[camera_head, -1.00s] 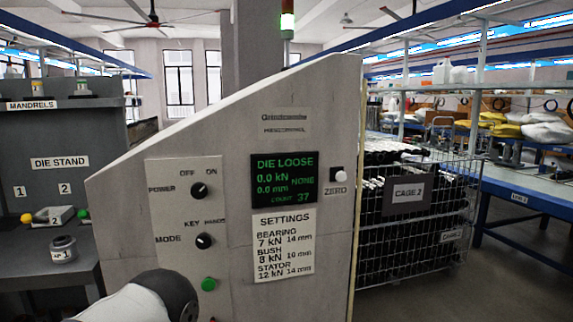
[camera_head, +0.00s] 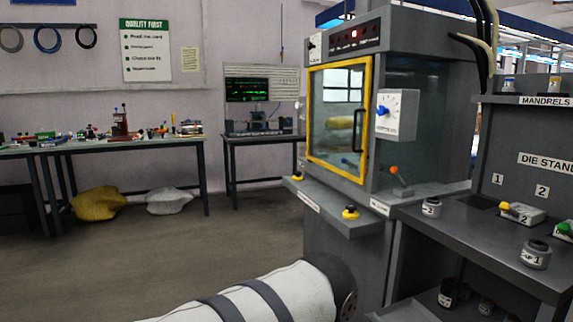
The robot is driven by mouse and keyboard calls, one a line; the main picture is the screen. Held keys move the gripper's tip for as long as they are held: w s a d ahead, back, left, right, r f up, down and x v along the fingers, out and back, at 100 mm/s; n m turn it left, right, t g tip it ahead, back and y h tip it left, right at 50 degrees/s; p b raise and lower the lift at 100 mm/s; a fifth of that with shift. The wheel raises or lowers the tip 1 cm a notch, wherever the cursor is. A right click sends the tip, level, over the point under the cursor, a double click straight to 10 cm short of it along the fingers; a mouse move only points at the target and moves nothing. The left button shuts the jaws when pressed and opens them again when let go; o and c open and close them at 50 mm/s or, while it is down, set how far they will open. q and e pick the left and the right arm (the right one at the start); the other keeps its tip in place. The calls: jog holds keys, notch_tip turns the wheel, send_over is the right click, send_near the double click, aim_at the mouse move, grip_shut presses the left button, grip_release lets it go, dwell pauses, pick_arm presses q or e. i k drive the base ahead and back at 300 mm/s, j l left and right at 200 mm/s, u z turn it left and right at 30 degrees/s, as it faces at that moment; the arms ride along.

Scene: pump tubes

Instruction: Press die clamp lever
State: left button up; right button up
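The press (camera_head: 420,75) stands right of centre, a grey machine with a yellow-framed glass door (camera_head: 313,108) that looks shut. A small lever with an orange knob (camera_head: 393,169) stands at the lower right side of the press, tilted, above a grey ledge. I take it for the die clamp lever; the label below it is too small to read. A white link of my arm with grey bands crosses the bottom of the view. Neither gripper shows, and nothing of mine touches the lever.
The die stand (camera_head: 448,232) is at right, with several dies and a grey cylinder (camera_head: 536,254) marked 1. A shelf (camera_head: 308,197) with yellow buttons juts out below the door. A workbench (camera_head: 100,147) and sacks (camera_head: 98,203) are at left. The floor between is clear.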

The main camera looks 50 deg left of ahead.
aim_at(394, 170)
jog(key=u, duration=0.8)
